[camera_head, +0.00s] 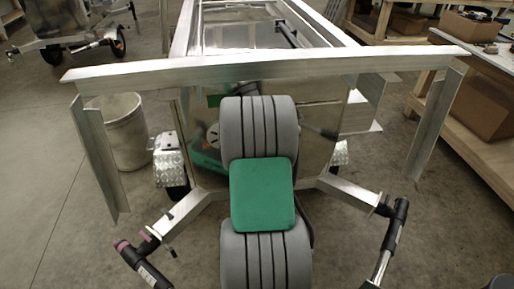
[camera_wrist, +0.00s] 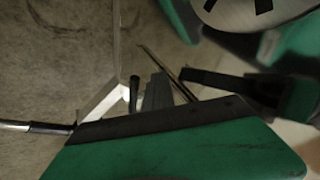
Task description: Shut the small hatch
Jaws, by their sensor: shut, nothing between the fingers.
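A shiny metal panel (camera_head: 322,135) at the front of the aluminium trailer stands behind my grey and green arm in the head view. The arm covers its middle. I cannot make out a separate small hatch, its edges or whether it is open. My gripper is hidden in the head view. In the wrist view, a narrow grey part that appears to be my gripper's fingers (camera_wrist: 157,91) is shut and empty, beyond a green body with a black edge. I cannot tell whether it touches anything.
An aluminium crossbar (camera_head: 150,73) with hanging end posts spans the trailer front. Angled frame bars (camera_head: 345,193) reach forward on both sides. A metal bin (camera_head: 124,130) stands left; a wooden workbench (camera_head: 478,150) stands right. Concrete floor is open at left.

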